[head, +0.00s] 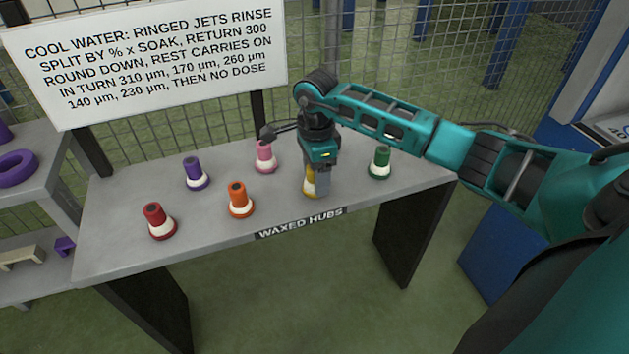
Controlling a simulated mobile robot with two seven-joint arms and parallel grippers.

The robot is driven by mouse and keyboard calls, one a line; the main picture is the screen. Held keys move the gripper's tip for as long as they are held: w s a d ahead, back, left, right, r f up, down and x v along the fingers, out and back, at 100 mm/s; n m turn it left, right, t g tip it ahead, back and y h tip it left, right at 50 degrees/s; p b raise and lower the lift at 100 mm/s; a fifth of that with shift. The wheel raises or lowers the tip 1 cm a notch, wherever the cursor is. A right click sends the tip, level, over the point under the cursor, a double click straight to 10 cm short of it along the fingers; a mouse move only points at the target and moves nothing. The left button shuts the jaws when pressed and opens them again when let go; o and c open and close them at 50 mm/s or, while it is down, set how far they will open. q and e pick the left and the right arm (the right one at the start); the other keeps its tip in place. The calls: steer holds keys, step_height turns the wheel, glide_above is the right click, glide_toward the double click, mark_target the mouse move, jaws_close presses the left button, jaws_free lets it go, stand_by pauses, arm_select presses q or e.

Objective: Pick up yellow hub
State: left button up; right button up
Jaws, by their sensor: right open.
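The yellow hub (309,185) stands upright on the grey table, near its front edge by the "WAXED HUBS" label. My right gripper (321,184) points down over it, and its fingers hide much of the hub. The gripper is open; whether the fingers touch the hub cannot be told. My left gripper is not in the head view.
Other hubs stand on the table (330,210): red (154,216), purple (193,170), orange (238,196), pink (264,153) and green (380,160). A text sign (150,60) and mesh fence stand behind. A shelf (40,180) with a purple ring (14,168) is at left.

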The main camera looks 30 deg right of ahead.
steer(key=shift+f, duration=0.45)
steer(key=c, duration=0.9)
steer(key=shift+w+r, duration=0.1)
steer(key=shift+c, duration=0.4)
steer(key=shift+r, duration=0.1)
